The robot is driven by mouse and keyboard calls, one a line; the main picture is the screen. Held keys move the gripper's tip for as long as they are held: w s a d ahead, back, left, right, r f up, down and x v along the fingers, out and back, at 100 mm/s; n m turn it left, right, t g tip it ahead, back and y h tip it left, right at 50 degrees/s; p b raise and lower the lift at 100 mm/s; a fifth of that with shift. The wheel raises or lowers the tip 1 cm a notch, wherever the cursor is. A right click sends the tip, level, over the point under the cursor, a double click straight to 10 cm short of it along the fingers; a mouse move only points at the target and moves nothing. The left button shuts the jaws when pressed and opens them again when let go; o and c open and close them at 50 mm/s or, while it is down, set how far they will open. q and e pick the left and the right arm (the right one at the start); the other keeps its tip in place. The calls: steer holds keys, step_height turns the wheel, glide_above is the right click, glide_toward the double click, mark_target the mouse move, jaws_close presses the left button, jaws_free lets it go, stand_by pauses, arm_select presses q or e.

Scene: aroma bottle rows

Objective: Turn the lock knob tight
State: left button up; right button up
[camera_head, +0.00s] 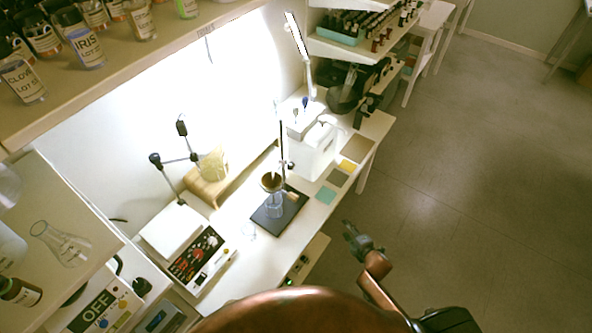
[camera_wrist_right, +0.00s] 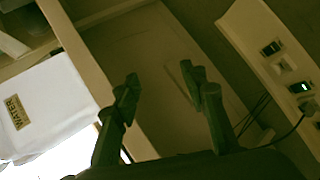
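I cannot tell which part is the lock knob. A stand with a dark base plate (camera_head: 265,222) and an upright rod (camera_head: 281,140) is on the white bench. A dark funnel-like bowl (camera_head: 272,182) is held on it above a glass vessel (camera_head: 274,205). A small dark clamp piece (camera_head: 290,165) sits by the rod. Farther left, a jointed arm has a dark round joint (camera_head: 155,159). My right gripper (camera_head: 355,238) is off the bench's front edge, right of the stand. In the wrist view its fingers (camera_wrist_right: 166,92) are apart with nothing between them. My left gripper is not in view.
A white container labelled WATER (camera_wrist_right: 40,105) also stands behind the stand (camera_head: 316,150). A control box (camera_head: 200,256) and a white plate (camera_head: 174,230) are on the left. Shelves of bottles (camera_head: 75,40) hang above. The floor (camera_head: 460,190) on the right is clear.

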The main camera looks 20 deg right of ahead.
steer(key=w+a+r+n+t+y, duration=0.1)
steer(key=w+r+n, duration=0.15)
steer(key=r, duration=0.35)
steer(key=w+a+r+n+t, duration=0.1)
steer(key=w+a+r+n, duration=0.1)
steer(key=w+r, duration=0.3)
steer(key=n+y, duration=0.9)
steer(key=n, duration=0.9)
glide_toward(293, 167)
steer(key=shift+t, duration=0.3)
steer(key=x, duration=0.7)
steer(key=shift+a+f, duration=0.1)
steer(key=shift+f, duration=0.1)
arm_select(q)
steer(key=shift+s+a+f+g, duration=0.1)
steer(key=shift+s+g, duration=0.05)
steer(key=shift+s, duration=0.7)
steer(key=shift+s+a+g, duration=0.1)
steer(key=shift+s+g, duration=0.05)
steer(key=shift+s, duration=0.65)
arm_select(e)
steer(key=shift+w+a+f, duration=0.1)
steer(key=shift+w+a, duration=0.3)
steer(key=shift+w, duration=0.15)
steer(key=shift+c, duration=0.4)
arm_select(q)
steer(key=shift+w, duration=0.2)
arm_select(e)
jaws_close()
